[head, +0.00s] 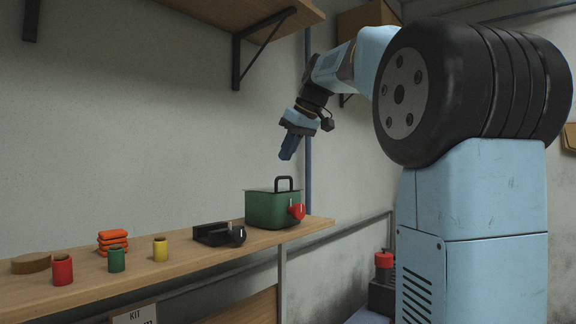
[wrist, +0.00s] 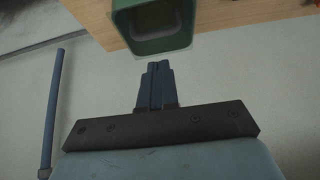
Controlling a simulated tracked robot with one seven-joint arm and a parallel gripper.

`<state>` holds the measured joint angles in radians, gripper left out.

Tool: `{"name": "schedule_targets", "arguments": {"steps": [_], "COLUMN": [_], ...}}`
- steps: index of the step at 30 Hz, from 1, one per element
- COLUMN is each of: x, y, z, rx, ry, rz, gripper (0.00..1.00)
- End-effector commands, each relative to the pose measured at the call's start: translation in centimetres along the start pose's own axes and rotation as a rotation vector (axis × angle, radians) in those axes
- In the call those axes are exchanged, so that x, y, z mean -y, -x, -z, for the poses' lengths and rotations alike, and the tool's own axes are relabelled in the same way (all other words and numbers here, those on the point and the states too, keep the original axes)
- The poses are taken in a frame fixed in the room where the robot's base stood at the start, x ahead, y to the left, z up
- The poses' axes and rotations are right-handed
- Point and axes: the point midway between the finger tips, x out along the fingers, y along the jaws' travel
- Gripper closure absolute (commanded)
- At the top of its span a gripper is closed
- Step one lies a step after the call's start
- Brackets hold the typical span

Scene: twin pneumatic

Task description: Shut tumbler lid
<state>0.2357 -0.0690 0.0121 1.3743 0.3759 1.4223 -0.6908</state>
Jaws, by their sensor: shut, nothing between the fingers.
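A green box-shaped container (head: 270,210) with a black arched handle (head: 283,179) and a red knob (head: 297,211) on its front right stands at the right end of the wooden shelf. It may be the tumbler. In the wrist view a green container (wrist: 151,47) shows at the top, with a green rim around a dull brownish inside; I cannot tell how its lid stands. My gripper (head: 286,157) is shut and empty, pointing down in the air above the green container, apart from it. In the wrist view its dark blue fingers (wrist: 158,68) lie together just below the container's edge.
On the wooden shelf (head: 170,262) stand a black device (head: 217,234), yellow (head: 160,249), green (head: 116,260) and red (head: 62,270) cylinders, stacked orange items (head: 112,241) and a brown round piece (head: 37,263). A blue vertical pipe (head: 308,120) runs behind my gripper. An upper shelf (head: 240,12) hangs above.

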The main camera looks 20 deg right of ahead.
Motion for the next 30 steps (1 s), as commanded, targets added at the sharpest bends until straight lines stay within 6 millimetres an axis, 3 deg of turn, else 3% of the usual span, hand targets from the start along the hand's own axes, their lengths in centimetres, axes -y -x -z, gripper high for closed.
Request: {"name": "schedule_targets", "arguments": {"steps": [6,15,23,30], "x": [-0.1,-0.1,0.0,1.1], "y": [4.7,8.6,9.3,8.3], "z": [-0.3,-0.5,-0.5,-1.9], "rx": [-0.004,-0.003,-0.003,0.005], "ry": [-0.001,-0.001,-0.001,-0.039], "rz": [-0.004,-0.003,-0.002,-0.013], "gripper": [1.0,1.0,1.0,1.0]}}
